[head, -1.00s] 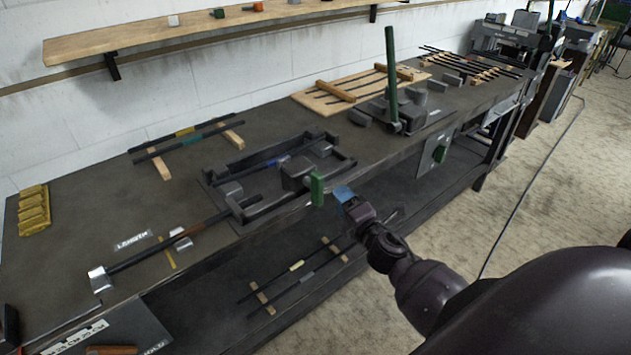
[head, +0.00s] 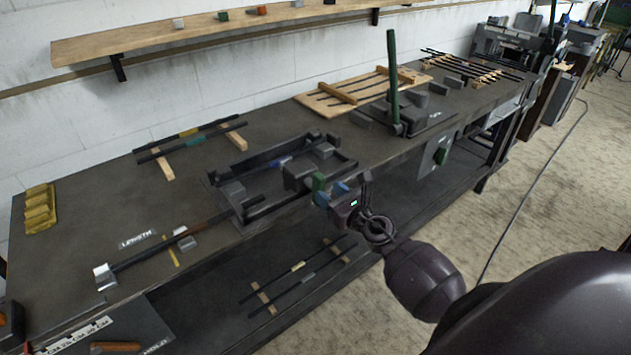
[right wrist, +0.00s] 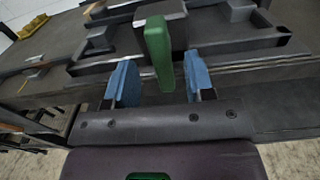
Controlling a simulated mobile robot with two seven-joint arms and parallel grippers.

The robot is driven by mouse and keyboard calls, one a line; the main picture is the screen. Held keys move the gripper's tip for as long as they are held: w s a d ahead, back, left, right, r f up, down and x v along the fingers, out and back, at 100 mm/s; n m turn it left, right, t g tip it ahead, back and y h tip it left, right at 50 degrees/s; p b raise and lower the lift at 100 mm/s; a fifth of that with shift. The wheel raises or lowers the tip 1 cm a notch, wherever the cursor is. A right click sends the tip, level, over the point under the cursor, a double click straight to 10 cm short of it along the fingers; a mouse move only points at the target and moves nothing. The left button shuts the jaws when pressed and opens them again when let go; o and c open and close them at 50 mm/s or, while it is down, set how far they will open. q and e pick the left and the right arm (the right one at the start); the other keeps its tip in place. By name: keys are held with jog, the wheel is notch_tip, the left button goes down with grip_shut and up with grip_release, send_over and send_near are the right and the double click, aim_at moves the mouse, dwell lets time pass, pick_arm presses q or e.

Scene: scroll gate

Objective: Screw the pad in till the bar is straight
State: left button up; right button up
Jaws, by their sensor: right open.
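The green handle (head: 318,184) stands upright at the front of the dark bending frame (head: 246,214) at the bench's front edge. A dark bar with a blue band (head: 284,161) lies in the frame; I cannot tell how straight it is. The pad is not clearly distinguishable. My right gripper (head: 333,196) is open at the handle. In the right wrist view, its blue fingertips (right wrist: 160,82) lie on either side of the green handle (right wrist: 158,45), with gaps on both sides. My left gripper is not in view.
A long dark bar (head: 145,257) lies left of the frame. Two marked bars rest on wooden strips (head: 163,165) behind. A tall green lever (head: 392,75) stands to the right. More bars lie on the lower shelf (head: 215,310). The floor in front is clear.

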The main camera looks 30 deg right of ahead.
aim_at(316, 182)
jog(key=w, duration=0.6)
jog(key=shift+w+a, duration=0.2)
jog(key=shift+a, duration=0.1)
grip_shut()
